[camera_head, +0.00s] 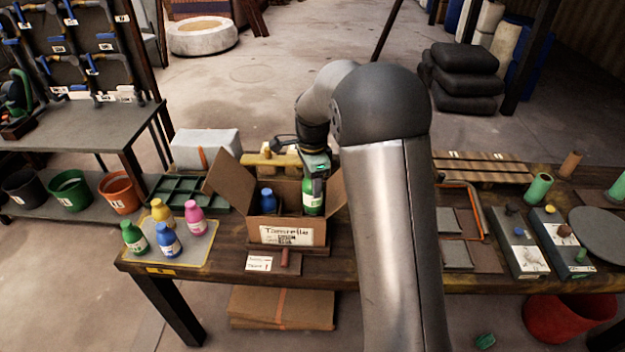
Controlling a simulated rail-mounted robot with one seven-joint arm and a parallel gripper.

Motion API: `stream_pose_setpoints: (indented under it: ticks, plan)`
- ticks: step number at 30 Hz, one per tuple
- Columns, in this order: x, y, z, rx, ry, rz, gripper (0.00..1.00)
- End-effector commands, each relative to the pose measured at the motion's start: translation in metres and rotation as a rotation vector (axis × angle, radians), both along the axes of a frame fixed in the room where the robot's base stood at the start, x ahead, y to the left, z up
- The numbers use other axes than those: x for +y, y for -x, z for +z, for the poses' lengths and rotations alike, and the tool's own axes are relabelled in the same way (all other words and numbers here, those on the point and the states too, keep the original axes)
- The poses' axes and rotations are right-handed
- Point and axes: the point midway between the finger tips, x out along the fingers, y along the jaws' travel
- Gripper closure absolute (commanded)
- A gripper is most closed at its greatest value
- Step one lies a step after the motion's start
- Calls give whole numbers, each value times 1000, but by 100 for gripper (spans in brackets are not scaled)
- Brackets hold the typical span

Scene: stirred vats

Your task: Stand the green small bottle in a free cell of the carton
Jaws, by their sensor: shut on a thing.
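My gripper (315,170) is shut on the upper part of a green small bottle (313,200) with a white label. The bottle is upright at the right side of the open carton (262,222), its lower end behind the front wall. I cannot tell whether it touches the carton's floor. A blue bottle (267,202) stands in the left part of the carton. The cell dividers are mostly hidden. Another green bottle (134,237) stands on a mat (200,252) at the left, with blue (168,241), yellow (161,212) and pink (195,218) bottles.
The carton's left flap (228,180) and right flap (337,190) stick outward. A green compartment tray (187,192) and a pale box (205,150) lie left of the carton. A card (260,263) lies in front. My arm covers the bench right of the carton.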

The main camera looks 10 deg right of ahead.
Motion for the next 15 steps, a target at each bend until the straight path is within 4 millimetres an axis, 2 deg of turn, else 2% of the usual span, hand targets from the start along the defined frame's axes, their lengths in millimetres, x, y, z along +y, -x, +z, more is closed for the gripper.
stream_pose_setpoints:
  ticks: [15]
  plan:
    - [0,0,-18,-1,0,0,81]
